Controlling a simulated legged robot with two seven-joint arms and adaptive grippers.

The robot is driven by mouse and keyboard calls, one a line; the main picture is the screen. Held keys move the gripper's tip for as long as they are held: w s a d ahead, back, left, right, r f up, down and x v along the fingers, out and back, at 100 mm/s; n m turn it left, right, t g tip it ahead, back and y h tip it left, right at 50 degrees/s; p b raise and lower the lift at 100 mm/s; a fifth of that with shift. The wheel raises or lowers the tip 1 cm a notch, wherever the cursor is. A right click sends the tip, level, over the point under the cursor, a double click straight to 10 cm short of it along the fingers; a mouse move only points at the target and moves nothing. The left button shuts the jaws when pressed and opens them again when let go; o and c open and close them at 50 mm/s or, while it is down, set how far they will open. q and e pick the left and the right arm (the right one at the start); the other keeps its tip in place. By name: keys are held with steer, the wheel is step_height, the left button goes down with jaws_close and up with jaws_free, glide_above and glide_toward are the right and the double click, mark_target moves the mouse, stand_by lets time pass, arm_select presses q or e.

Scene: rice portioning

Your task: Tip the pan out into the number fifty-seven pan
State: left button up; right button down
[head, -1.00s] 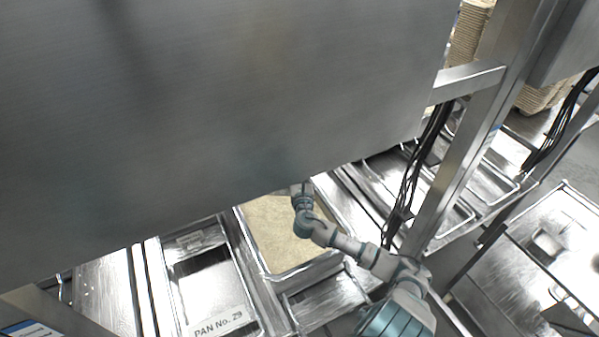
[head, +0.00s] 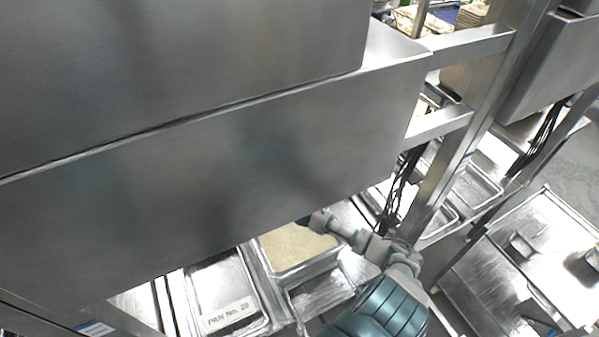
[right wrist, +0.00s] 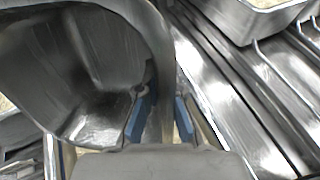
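In the right wrist view my right gripper (right wrist: 162,120) has its blue pads on both sides of the rim of a metal pan (right wrist: 75,60), shut on it. The part of the pan's inside that shows looks bare, with no rice. In the head view my right arm reaches beneath the large steel panel, which hides the gripper and the held pan. A pan full of rice (head: 297,247) sits below beside the arm. Another pan (head: 222,283) carries a label reading PAN No. 29. No number fifty-seven label can be read. My left gripper is not in view.
The steel panel (head: 220,190) fills much of the head view above the arm. A steel table (head: 525,265) is at the far right. Metal rails (right wrist: 240,100) run beside the gripper.

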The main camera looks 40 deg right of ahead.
steer(key=shift+w+d+r+g+y+p, duration=0.15)
steer(key=shift+r+g+y+p, duration=0.2)
steer(key=shift+r, duration=0.45)
steer(key=shift+f+g+y+b, duration=0.1)
steer(key=shift+g+y+b, duration=0.25)
steer(key=shift+g+y, duration=0.3)
steer(key=g+y, duration=0.1)
steer(key=r+g+y, duration=0.1)
steer(key=g, duration=0.1)
steer(key=shift+r+m+y, duration=0.3)
steer(key=shift+m+y, duration=0.1)
steer(key=r+g+y, duration=0.1)
steer(key=g+y, duration=0.1)
steer(key=y, duration=0.1)
steer(key=shift+r+g, duration=0.2)
steer(key=shift+g, duration=0.2)
steer(key=shift+r+g+y, duration=0.2)
steer(key=shift+g+y, duration=0.7)
steer(key=shift+y, duration=0.2)
